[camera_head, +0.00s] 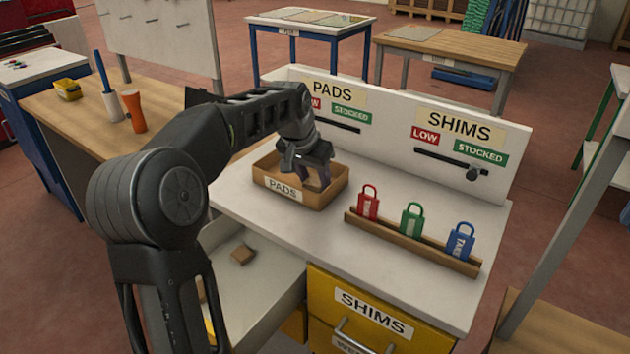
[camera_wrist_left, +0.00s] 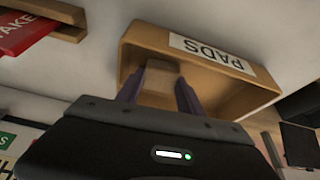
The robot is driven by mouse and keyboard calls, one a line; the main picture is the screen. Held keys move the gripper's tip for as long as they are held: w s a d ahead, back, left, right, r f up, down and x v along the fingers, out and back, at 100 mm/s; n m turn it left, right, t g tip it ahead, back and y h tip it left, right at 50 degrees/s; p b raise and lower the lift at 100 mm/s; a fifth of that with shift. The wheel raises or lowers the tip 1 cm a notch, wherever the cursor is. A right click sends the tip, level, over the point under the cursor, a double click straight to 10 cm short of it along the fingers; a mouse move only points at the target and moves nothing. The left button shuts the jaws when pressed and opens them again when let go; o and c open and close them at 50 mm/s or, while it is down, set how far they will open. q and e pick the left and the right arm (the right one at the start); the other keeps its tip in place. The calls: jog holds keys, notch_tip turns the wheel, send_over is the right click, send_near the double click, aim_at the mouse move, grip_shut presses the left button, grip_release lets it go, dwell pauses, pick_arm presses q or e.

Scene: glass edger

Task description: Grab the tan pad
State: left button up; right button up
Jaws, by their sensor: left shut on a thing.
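My left gripper (camera_head: 316,178) reaches down into the open cardboard box labelled PADS (camera_head: 324,200) on the white worktop. In the left wrist view its two purple-grey fingers (camera_wrist_left: 160,88) are shut on a small tan pad (camera_wrist_left: 161,76), inside the PADS box (camera_wrist_left: 137,36). The fingers hide part of the pad, and the head view does not show it clearly. A second tan block (camera_head: 243,254) lies in the open drawer below the worktop. My right gripper is not in view.
A wooden rack (camera_head: 413,247) right of the box holds red (camera_head: 368,203), green (camera_head: 412,222) and blue (camera_head: 460,241) padlock-shaped tags. A white backboard (camera_head: 385,135) with PADS and SHIMS labels and sliders stands behind. The open drawer (camera_head: 262,290) juts out below, beside the yellow SHIMS drawer (camera_head: 375,325).

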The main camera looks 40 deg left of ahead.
aim_at(314, 182)
pick_arm(q)
notch_tip(314, 182, up, 10)
dwell(0.5)
